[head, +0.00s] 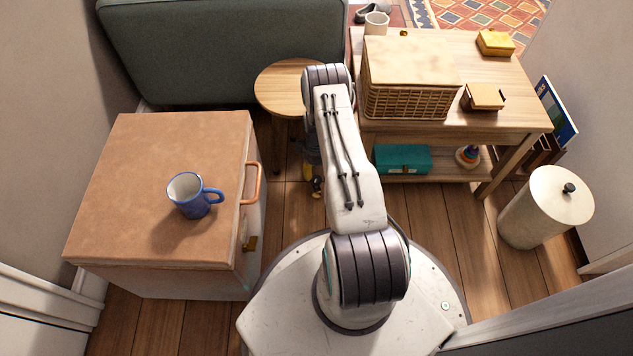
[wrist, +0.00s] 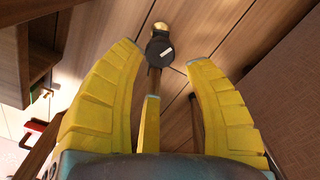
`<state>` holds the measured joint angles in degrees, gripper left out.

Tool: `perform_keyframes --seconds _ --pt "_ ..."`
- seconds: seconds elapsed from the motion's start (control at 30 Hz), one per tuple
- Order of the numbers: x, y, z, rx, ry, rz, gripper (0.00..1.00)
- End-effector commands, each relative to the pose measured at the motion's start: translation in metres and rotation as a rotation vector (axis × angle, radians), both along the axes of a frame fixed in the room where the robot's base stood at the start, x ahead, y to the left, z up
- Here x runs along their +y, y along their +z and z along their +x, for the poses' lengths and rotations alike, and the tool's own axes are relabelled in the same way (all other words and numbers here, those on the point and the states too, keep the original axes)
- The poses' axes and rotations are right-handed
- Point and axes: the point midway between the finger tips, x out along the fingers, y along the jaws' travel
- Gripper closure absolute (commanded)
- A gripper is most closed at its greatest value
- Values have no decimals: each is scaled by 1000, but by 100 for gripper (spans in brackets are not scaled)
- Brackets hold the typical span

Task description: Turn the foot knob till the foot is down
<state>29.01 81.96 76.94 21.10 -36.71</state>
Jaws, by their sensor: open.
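The round wooden side table (head: 283,88) stands behind my arm in the head view. In the wrist view a wooden leg (wrist: 154,80) runs to a round black foot knob (wrist: 160,50) with a white mark. A brass-coloured foot (wrist: 161,28) shows just beyond the knob. My gripper (wrist: 163,62) has its yellow fingers spread, with the knob in the gap at the two upper fingertips and nothing gripped. I cannot tell whether a finger touches the knob or whether the foot meets the floor. In the head view my arm hides most of the gripper.
A cabinet with a blue mug (head: 194,195) on top stands at left, its copper handle (head: 251,183) facing my arm. A wooden table (head: 512,108) bearing a wicker basket (head: 408,98) stands at right. A green sofa (head: 220,50) is behind. A lidded bin (head: 545,208) stands far right.

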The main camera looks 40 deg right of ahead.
Motion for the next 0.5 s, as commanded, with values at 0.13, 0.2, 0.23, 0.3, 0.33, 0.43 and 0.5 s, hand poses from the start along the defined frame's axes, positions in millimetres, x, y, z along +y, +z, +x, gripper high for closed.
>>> perform_keyframes --seconds 0.13,0.2,0.23,0.3,0.33,0.43,0.5 --pt "0 -28 0 1 -1 0 53" --pt "0 -37 0 0 -1 0 53" --pt "0 -40 0 0 -1 0 53" --pt "0 -48 0 0 -1 0 53" --pt "0 -50 0 0 -1 0 53" --pt "0 -57 0 0 -1 0 53" --pt "0 -60 0 0 -1 0 53"
